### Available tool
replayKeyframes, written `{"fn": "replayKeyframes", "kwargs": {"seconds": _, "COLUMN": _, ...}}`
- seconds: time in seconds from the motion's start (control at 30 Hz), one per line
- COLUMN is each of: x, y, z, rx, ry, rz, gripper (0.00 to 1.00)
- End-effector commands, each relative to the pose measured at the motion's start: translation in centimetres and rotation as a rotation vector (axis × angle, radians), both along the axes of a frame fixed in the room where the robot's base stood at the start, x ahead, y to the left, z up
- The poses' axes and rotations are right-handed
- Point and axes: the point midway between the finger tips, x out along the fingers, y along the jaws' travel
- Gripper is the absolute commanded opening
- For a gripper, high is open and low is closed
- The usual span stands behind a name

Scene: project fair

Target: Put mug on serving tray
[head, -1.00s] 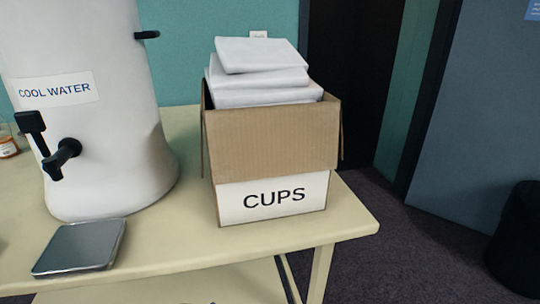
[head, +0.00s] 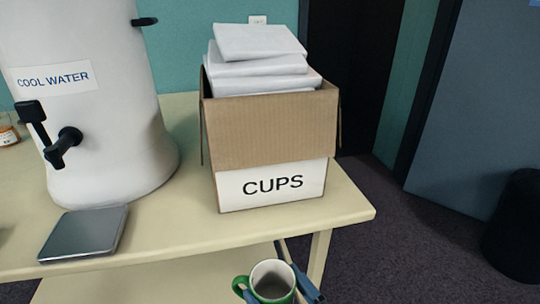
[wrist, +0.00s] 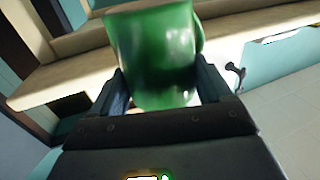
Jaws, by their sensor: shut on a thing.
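The green mug (head: 272,281) with a pale inside is at the bottom edge of the head view, in front of and below the table's front edge. Its opening faces up and its handle points left; it looks empty. My gripper (head: 279,290) is shut on it, one finger at each side. In the wrist view the mug's green side (wrist: 152,50) fills the space between the fingers of my gripper (wrist: 160,88). A flat grey square tray (head: 84,234) lies near the table's front left edge; I cannot tell if it is the serving tray.
The cream table (head: 180,232) holds a white urn (head: 110,130) marked COOL WATER, with a black tap, and an open cardboard box (head: 268,130) marked CUPS with white packets. A small jar (head: 8,134) stands far left. A dark bin (head: 516,232) stands right. Bare tabletop lies between tray and box.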

Motion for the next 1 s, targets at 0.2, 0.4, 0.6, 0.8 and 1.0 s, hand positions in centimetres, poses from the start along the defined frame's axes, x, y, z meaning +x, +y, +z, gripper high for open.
{"fn": "replayKeyframes", "kwargs": {"seconds": 0.2, "x": 3.7, "y": -7.3, "z": -7.5, "rx": -0.002, "ry": 0.004, "rz": -0.207, "gripper": 0.27}}
{"fn": "replayKeyframes", "kwargs": {"seconds": 0.4, "x": 4.7, "y": -14.3, "z": -13.4, "rx": -0.001, "ry": 0.002, "rz": -0.386, "gripper": 0.27}}
{"fn": "replayKeyframes", "kwargs": {"seconds": 0.6, "x": 4.2, "y": -18.8, "z": -17.0, "rx": -0.001, "ry": 0.000, "rz": -0.499, "gripper": 0.27}}
{"fn": "replayKeyframes", "kwargs": {"seconds": 0.8, "x": 3.8, "y": -20.3, "z": -18.0, "rx": -0.001, "ry": -0.003, "rz": -0.537, "gripper": 0.27}}
{"fn": "replayKeyframes", "kwargs": {"seconds": 1.0, "x": 3.8, "y": -20.4, "z": -18.0, "rx": 0.001, "ry": -0.003, "rz": -0.540, "gripper": 0.27}}
